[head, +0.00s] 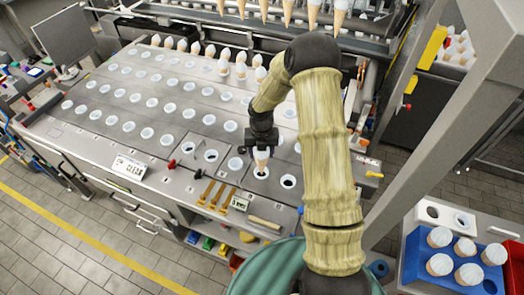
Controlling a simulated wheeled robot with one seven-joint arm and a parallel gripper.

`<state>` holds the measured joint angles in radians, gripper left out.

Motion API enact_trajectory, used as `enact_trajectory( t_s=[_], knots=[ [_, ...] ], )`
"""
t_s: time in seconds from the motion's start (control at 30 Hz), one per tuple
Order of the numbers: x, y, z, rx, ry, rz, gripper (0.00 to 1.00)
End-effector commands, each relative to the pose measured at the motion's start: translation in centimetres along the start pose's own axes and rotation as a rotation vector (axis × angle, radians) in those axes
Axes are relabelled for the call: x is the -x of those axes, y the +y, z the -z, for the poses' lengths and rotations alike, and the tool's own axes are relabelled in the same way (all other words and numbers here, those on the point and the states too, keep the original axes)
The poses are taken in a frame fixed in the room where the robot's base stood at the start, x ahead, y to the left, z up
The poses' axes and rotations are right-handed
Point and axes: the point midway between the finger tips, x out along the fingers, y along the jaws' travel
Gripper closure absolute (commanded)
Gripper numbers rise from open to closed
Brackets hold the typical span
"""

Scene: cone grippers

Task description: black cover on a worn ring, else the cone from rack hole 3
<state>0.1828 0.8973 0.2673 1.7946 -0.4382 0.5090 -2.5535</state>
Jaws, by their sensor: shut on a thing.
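My gripper (262,146) is shut on a cone (262,158), tan with a pale top, held upright with its tip down. The tip is over or just inside a white-rimmed ring (262,173) with a dark centre near the table's front edge; I cannot tell whether it touches. Another dark-centred ring (289,181) lies to its right, and a white ring (235,163) to its left. Whether any ring is worn is too small to tell. I cannot make out a black cover or tell which hole is rack hole 3.
The steel table (110,75) bears rows of white rings. Several filled cones (240,70) stand at its back, and cones hang from the machine above. A blue tray (455,262) with several white-topped cones is at right. Gold-coloured tools (216,194) lie by the front edge.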

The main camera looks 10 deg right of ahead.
Motion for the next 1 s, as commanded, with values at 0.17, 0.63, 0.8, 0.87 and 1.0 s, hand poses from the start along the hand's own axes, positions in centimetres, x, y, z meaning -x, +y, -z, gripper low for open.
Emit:
enact_trajectory(
  t_s=[0.17,0.63,0.8,0.87,1.0],
  knots=[
    [-1.5,0.2,0.0,0.002,0.000,0.000,0.57],
    [-4.4,0.1,0.0,0.002,0.001,0.000,0.57],
    [-5.5,-0.1,0.0,-0.003,0.001,0.000,0.57],
    [-5.8,-0.1,0.0,-0.004,0.001,0.000,0.57],
    [-6.7,-0.1,0.0,-0.004,0.001,0.000,0.57]
  ],
)
